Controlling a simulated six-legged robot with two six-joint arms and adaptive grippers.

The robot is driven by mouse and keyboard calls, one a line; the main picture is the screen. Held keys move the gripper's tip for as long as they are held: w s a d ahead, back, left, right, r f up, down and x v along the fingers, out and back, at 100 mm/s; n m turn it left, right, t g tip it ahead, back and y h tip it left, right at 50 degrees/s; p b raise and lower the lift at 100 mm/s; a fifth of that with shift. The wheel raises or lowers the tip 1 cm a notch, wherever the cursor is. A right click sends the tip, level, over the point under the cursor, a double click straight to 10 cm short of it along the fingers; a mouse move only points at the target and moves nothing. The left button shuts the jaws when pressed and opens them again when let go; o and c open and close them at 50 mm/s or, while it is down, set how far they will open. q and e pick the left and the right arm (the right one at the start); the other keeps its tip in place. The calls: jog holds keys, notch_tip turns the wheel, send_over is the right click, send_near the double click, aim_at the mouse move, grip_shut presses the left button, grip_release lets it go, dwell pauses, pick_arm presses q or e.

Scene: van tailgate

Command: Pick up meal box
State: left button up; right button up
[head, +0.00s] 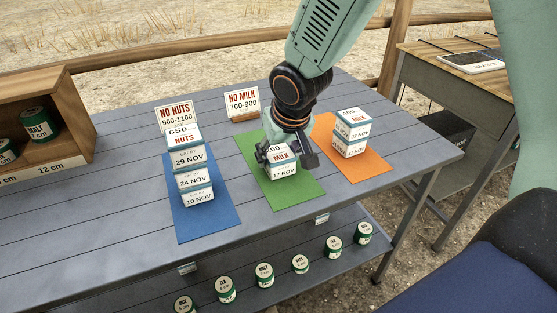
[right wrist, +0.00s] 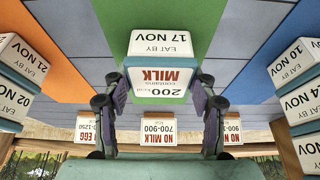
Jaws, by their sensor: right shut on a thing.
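My right gripper (head: 286,154) is over the green mat (head: 255,165) in the head view and is shut on a white and teal meal box (head: 284,171). The box reads MILK and 17 NOV. In the right wrist view the same meal box (right wrist: 160,48) shows upside down, marked 200, with a dark finger on each side. I cannot tell whether it rests on the mat or hangs just above it. My left gripper is not in view.
A tall meal-box stack (head: 190,178) stands on the blue mat (head: 195,227), left. Another stack (head: 352,133) stands on the orange mat (head: 368,169), right. NO NUTS (head: 175,114) and NO MILK (head: 242,102) signs stand behind. Several green cans (head: 264,275) line the lower shelf.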

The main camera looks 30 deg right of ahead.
jog(key=c, duration=0.6)
jog(key=shift+r, duration=0.15)
